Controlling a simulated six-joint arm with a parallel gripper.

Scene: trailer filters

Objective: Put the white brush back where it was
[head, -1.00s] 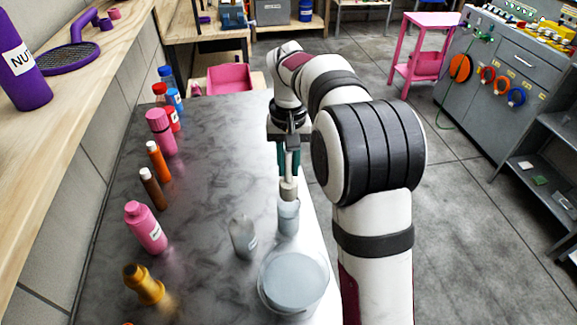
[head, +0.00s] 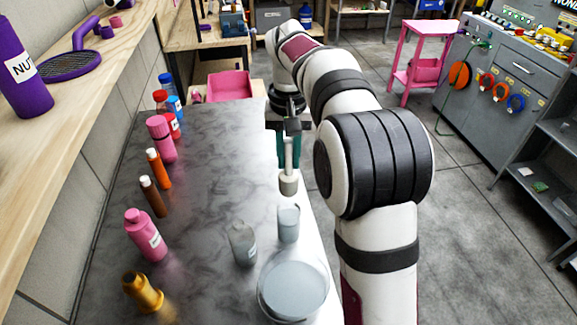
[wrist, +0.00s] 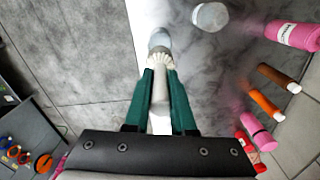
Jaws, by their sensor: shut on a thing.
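My gripper (head: 289,165) has teal fingers shut on the white brush (head: 289,184). The brush hangs upright, its pale head pointing down. A small translucent grey cup (head: 288,224) stands on the counter, just below and nearer than the brush head in the head view. A gap shows between them there. In the wrist view my gripper (wrist: 161,75) has the brush (wrist: 159,92) between its fingers, bristles away from the palm. The cup (wrist: 159,37) shows just beyond the bristles. I cannot see into the cup past the brush in that view.
A wide clear round container (head: 293,285) and a grey bottle (head: 243,246) stand close to the cup. Pink (head: 145,236), orange, brown and red bottles line the counter's left side. The counter's middle (head: 205,190) is clear.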

